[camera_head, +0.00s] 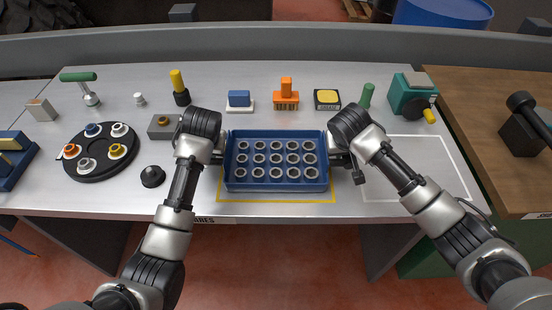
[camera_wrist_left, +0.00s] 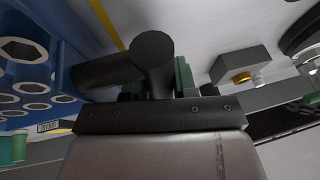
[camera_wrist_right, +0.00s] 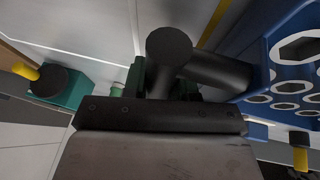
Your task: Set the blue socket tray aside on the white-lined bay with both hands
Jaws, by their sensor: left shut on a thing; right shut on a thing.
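The blue socket tray (camera_head: 276,187) holds several rows of metal sockets and sits at the middle of the bench, over the yellow-lined bay (camera_head: 290,199). I cannot tell if it touches the bench. My left gripper (camera_head: 219,158) is shut on the tray's left end; the tray also shows in the left wrist view (camera_wrist_left: 62,60). My right gripper (camera_head: 337,158) is shut on its right end; the tray shows in the right wrist view (camera_wrist_right: 262,55) too. The fingertips are partly hidden. The white-lined bay (camera_head: 400,158) lies to the right, empty but partly covered by my right arm.
A teal machine (camera_head: 408,97) stands behind the white-lined bay. Behind the tray stand an orange brush (camera_head: 286,95), a blue block (camera_head: 239,98) and a black-and-yellow box (camera_head: 327,98). A black round plate (camera_head: 88,163) lies left. A wooden bench (camera_head: 480,120) adjoins at right.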

